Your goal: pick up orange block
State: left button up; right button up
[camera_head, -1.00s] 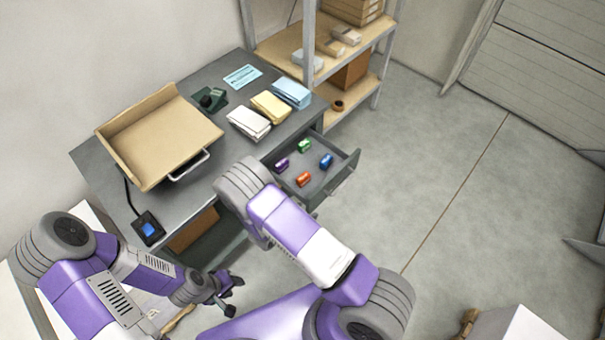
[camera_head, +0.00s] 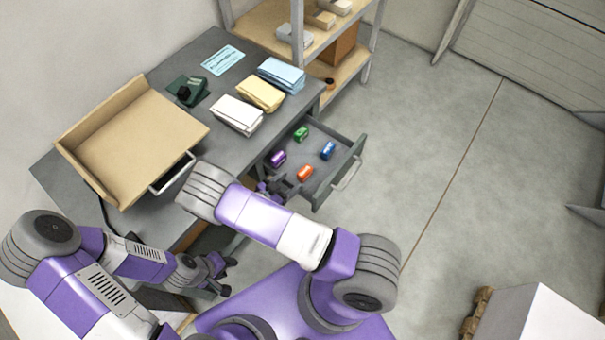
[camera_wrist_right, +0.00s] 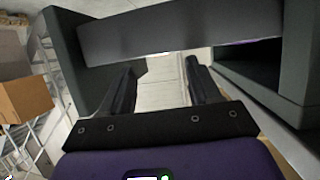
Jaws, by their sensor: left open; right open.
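The orange block (camera_head: 304,173) lies in the open drawer (camera_head: 338,173), close to its near front corner. My right gripper (camera_head: 277,189) is open, beside the drawer's near side and left of the orange block; my arm partly covers it. In the right wrist view, its two fingers (camera_wrist_right: 160,85) are apart with no block between them, and the orange block does not show. My left gripper (camera_head: 221,275) is open and empty, low at the left, well away from the drawer.
A purple block (camera_head: 278,158), a green block (camera_head: 301,133) and a blue block (camera_head: 328,150) share the drawer. A shelf (camera_head: 345,75) stands behind. In the right wrist view, a dark panel (camera_wrist_right: 180,28) spans the top.

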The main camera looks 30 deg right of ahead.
aim_at(302, 173)
jog(key=x, duration=0.3)
jog(key=b+x, duration=0.1)
jog(key=x, duration=0.3)
jog(key=shift+w+d+r, duration=0.1)
jog(key=shift+d+r, duration=0.05)
jog(key=shift+d, duration=0.1)
jog(key=c, duration=1.1)
